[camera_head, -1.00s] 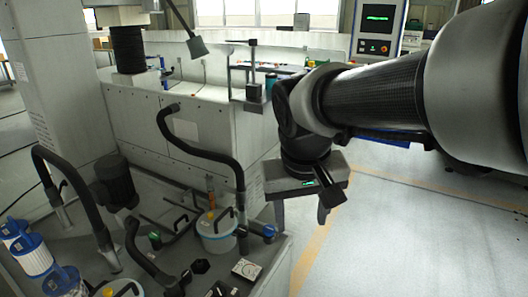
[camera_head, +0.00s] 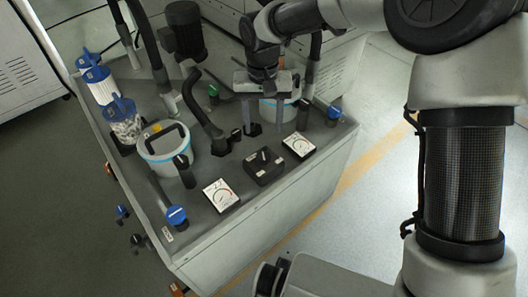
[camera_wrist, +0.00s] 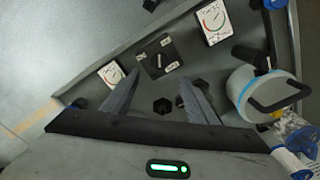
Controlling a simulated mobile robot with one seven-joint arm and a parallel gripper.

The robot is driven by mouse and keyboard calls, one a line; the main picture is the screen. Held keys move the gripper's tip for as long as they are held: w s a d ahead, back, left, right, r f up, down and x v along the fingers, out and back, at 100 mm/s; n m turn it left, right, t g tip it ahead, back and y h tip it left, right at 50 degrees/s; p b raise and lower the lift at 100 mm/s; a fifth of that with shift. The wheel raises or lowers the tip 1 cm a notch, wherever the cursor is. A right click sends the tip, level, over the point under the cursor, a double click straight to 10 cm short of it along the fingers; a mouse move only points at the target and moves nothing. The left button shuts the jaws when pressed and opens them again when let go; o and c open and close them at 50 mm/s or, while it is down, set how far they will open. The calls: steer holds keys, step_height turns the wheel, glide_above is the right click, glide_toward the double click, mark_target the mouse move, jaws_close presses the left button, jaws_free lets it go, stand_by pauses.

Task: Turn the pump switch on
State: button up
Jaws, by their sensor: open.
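The pump switch appears to be the black box with a dark rotary knob (camera_head: 263,164) on the grey deck, between two white gauges. The wrist view shows the same switch (camera_wrist: 157,57), with small white labels beside its knob; I cannot tell its setting. My gripper (camera_head: 264,124) points down over the deck, just behind the switch in the head view. In the wrist view the fingers of my gripper (camera_wrist: 159,79) are spread and empty, with the switch beyond their tips. A black hexagonal knob (camera_wrist: 162,105) shows between the fingers.
White gauges (camera_head: 220,194) (camera_head: 299,145) flank the switch. A white lidded bucket (camera_head: 160,146), blue-capped filters (camera_head: 122,122) and black hoses (camera_head: 200,107) crowd the deck. A blue valve handle (camera_head: 176,215) stands near the front edge. The floor at right is open.

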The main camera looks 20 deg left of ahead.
mark_target(263, 155)
step_height(263, 155, down, 12)
steer(key=shift+f+b, duration=0.1)
steer(key=shift+b, duration=1.1)
steer(key=c, duration=1.1)
